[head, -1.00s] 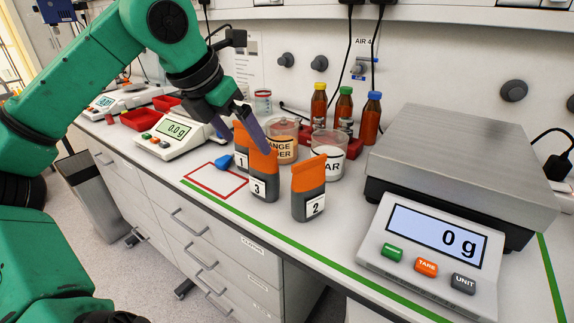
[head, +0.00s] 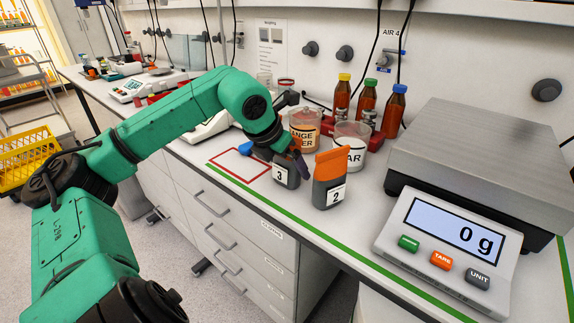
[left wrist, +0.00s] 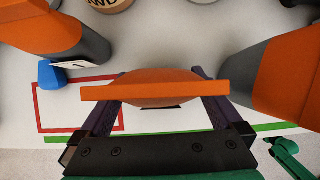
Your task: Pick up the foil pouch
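Several orange-and-grey foil pouches stand upright on the bench. Pouch 3 (head: 287,176) stands under my left gripper (head: 297,160), its top hidden by the gripper in the head view. In the left wrist view, its orange top (left wrist: 155,92) lies between the two purple fingers of my left gripper (left wrist: 160,100). The fingers are spread wide, one at each side of the pouch; firm contact does not show. Pouch 2 (head: 328,180) stands just to the right, and shows in the left wrist view (left wrist: 285,70). Another pouch (left wrist: 45,30) stands at left there.
A large balance (head: 445,240) reading 0 g stands at right. Two labelled tubs (head: 350,145) and capped brown bottles (head: 366,105) stand behind the pouches. A red outlined square (head: 240,165) is free at left. A green line (head: 265,199) runs along the bench front.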

